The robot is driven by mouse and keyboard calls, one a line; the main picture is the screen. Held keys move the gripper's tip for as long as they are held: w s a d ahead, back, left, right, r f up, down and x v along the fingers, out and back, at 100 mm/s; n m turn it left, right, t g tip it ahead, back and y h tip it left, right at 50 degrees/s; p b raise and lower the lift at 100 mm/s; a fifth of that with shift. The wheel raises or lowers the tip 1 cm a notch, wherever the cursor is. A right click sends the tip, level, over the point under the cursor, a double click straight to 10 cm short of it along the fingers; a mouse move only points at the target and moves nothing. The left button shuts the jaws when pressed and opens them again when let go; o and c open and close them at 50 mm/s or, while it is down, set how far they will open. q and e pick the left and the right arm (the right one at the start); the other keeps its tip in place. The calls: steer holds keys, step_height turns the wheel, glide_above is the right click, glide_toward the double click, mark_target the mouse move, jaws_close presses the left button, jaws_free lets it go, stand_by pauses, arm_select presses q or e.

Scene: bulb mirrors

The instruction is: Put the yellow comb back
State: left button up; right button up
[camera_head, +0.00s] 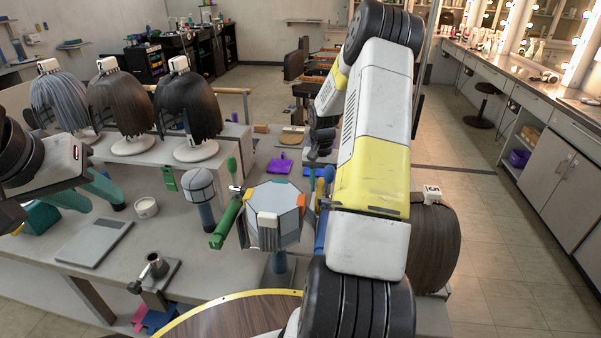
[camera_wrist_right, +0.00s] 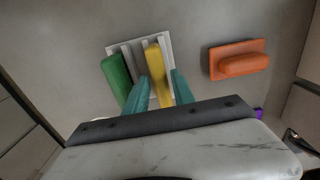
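The yellow comb (camera_wrist_right: 155,67) shows in the right wrist view, lying along a pale slotted rack (camera_wrist_right: 126,46). My right gripper (camera_wrist_right: 161,78) has its teal fingers apart, one on each side of the yellow comb. A little space shows beside the comb, so it looks open around it. A green comb (camera_wrist_right: 115,75) lies at the left of the same rack. Whether the yellow comb is fully seated cannot be told. In the head view my right arm hides most of this area. My left gripper (camera_head: 98,203) is open and empty at the left, its teal fingers spread.
An orange block on a plate (camera_wrist_right: 238,61) lies right of the rack. In the head view, wigs on stands (camera_head: 186,105) stand at the back left.

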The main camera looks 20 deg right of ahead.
steer(key=shift+o, duration=0.7)
step_height(320, 180, up, 8)
steer(key=shift+f, duration=0.1)
